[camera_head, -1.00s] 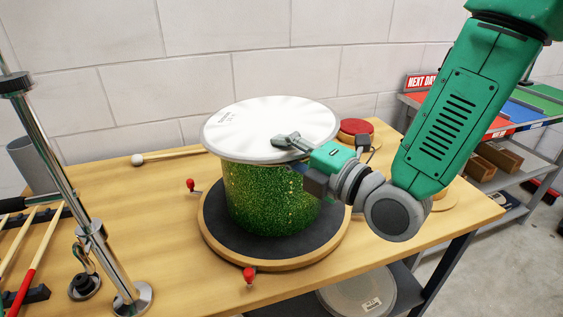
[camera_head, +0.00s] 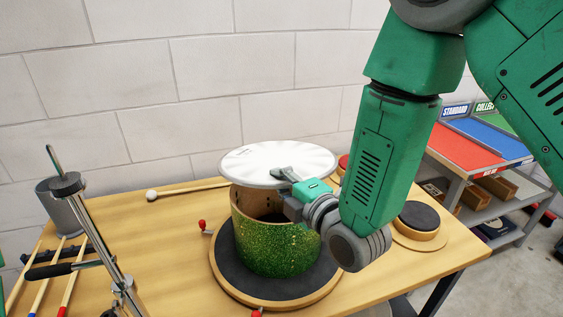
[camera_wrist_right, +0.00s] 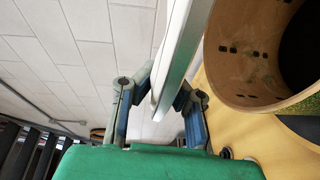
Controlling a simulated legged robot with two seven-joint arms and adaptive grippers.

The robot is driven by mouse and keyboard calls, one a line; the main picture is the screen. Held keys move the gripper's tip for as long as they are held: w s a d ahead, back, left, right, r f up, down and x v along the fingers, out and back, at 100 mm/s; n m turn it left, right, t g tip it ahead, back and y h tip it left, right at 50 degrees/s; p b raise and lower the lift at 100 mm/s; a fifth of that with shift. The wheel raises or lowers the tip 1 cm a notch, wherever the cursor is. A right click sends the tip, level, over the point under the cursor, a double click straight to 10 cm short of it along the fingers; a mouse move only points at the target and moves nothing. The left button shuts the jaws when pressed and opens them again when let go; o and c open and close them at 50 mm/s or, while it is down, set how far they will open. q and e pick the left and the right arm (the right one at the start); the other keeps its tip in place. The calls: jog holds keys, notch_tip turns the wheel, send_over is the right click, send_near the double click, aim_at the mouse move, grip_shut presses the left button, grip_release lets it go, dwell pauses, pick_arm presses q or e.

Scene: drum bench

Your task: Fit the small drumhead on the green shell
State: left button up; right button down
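The white drumhead (camera_head: 262,163) is held nearly level above the green shell (camera_head: 275,248). Its near edge is apart from the shell, and the shell's open wooden inside shows below it. My right gripper (camera_head: 287,176) is shut on the drumhead's near right rim. In the right wrist view the drumhead (camera_wrist_right: 181,45) is edge-on between the fingers of my right gripper (camera_wrist_right: 160,97), and the shell's open mouth (camera_wrist_right: 245,65) is at the right. The sparkly green shell stands upright on a round dark-topped wooden base (camera_head: 222,262). My left gripper is not in view.
Red-knobbed pegs (camera_head: 203,226) stand at the base's edge. A chrome stand (camera_head: 95,235) and sticks (camera_head: 68,275) are at the left. A mallet (camera_head: 185,191) lies behind. A round pad (camera_head: 419,216) sits at the right, before a shelf with coloured trays (camera_head: 465,152).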

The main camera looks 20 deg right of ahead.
notch_tip(320, 180, down, 7)
jog(key=b, duration=0.5)
dwell(0.8)
jog(key=c, duration=1.4)
grip_release()
jog(key=shift+o, duration=0.4)
jog(key=shift+s, duration=0.1)
